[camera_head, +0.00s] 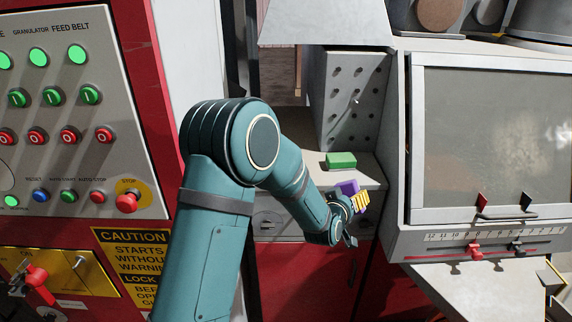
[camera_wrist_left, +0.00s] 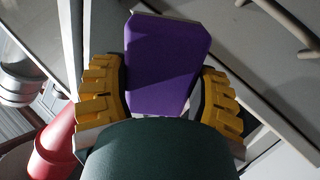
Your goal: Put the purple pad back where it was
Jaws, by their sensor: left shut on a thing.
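The purple pad (camera_head: 347,187) is between the yellow fingers of my left gripper (camera_head: 358,199), in front of the grey ledge. In the left wrist view the pad (camera_wrist_left: 165,55) stands out between the two yellow fingers of the left gripper (camera_wrist_left: 162,85), which are shut on it from both sides. The near end of the pad is hidden behind the dark gripper body. My right gripper is in neither view.
A green block (camera_head: 341,160) lies on the grey ledge (camera_head: 368,176), below a panel with round holes (camera_head: 356,100). A machine with a window and a scale (camera_head: 490,235) stands at the right. A button panel (camera_head: 60,110) is at the left.

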